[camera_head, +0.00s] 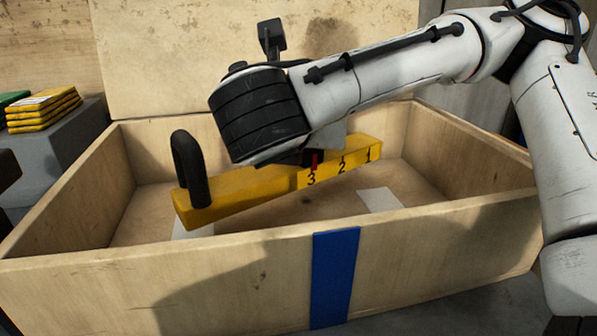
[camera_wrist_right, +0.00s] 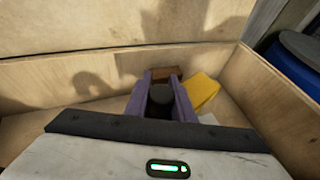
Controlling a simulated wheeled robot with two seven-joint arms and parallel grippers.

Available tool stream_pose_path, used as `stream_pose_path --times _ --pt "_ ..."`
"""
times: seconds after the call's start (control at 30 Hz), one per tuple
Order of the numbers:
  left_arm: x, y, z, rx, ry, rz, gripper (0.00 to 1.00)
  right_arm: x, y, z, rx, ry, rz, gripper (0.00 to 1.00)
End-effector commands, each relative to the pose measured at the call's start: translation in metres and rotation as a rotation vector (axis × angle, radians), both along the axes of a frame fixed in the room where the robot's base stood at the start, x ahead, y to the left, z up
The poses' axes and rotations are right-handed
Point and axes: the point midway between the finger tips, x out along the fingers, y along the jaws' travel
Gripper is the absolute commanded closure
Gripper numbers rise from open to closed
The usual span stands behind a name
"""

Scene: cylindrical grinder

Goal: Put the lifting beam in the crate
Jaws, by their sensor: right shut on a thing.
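The yellow lifting beam (camera_head: 245,187) has a black loop handle (camera_head: 190,168) at its left end and the numbers 3, 2 and 1 along its side. It is held tilted, left end lower, within the opening of the wooden crate (camera_head: 220,280). My right gripper (camera_head: 312,160) is shut on the beam near its middle; the wrist hides most of the fingers in the head view. In the right wrist view the purple fingers (camera_wrist_right: 162,98) close around a dark part, with the yellow beam (camera_wrist_right: 201,92) behind them. My left gripper is not in view.
The crate's open lid (camera_head: 180,60) stands up at the back, and a blue strap (camera_head: 334,275) runs down its front wall. Pale sheets (camera_head: 380,200) lie on the crate floor. Yellow pads (camera_head: 45,108) are stacked on a grey block at left. A blue drum (camera_wrist_right: 300,52) stands outside the crate.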

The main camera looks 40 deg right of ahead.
Motion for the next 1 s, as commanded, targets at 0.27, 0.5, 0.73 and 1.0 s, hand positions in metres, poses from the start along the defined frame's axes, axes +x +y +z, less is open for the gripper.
stream_pose_path --times 0.27,0.5,0.73,1.0 --pt "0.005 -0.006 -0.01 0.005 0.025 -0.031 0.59 0.0 0.0 -0.03 0.0 -0.004 0.0 1.0" --pt "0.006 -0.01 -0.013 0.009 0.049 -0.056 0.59 0.0 0.0 -0.045 0.0 -0.007 0.0 1.0" --pt "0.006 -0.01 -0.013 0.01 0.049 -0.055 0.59 0.0 0.0 -0.044 -0.001 -0.007 0.0 1.0" --pt "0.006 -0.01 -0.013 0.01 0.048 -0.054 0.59 0.0 0.0 -0.048 -0.001 -0.001 0.0 0.59"
